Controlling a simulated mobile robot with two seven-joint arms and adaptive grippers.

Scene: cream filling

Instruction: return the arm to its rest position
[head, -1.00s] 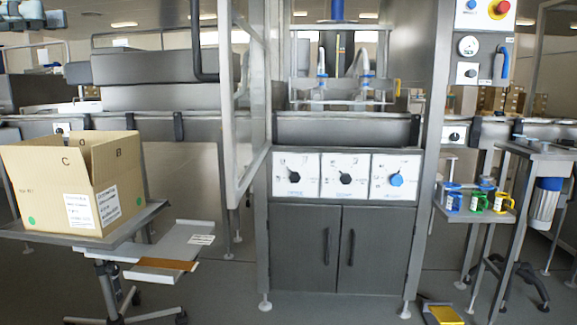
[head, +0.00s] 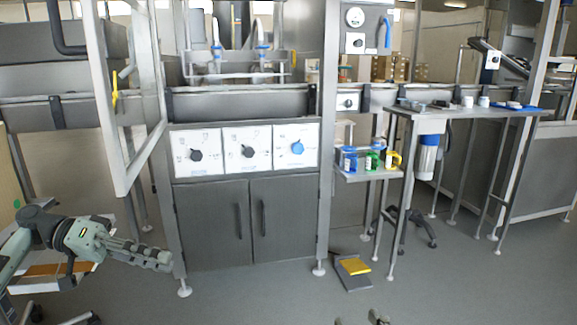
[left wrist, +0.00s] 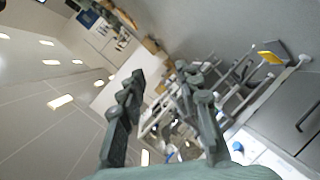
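My left arm (head: 75,238) reaches in from the left of the head view. Its gripper (head: 165,261) points right, in front of the cabinet's lower left part. In the left wrist view the two fingers of the left gripper (left wrist: 165,80) stand apart with nothing held between them. Two small dark tips at the bottom edge of the head view look like my right gripper (head: 359,320). They are apart, with nothing seen between them; the rest of that arm is out of view.
The steel cabinet (head: 222,225) with three dials stands ahead. A side shelf (head: 365,175) holds several coloured mugs. A steel table (head: 450,112) stands to the right. A yellow-topped pedal (head: 354,268) lies on the floor. The floor at front right is mostly clear.

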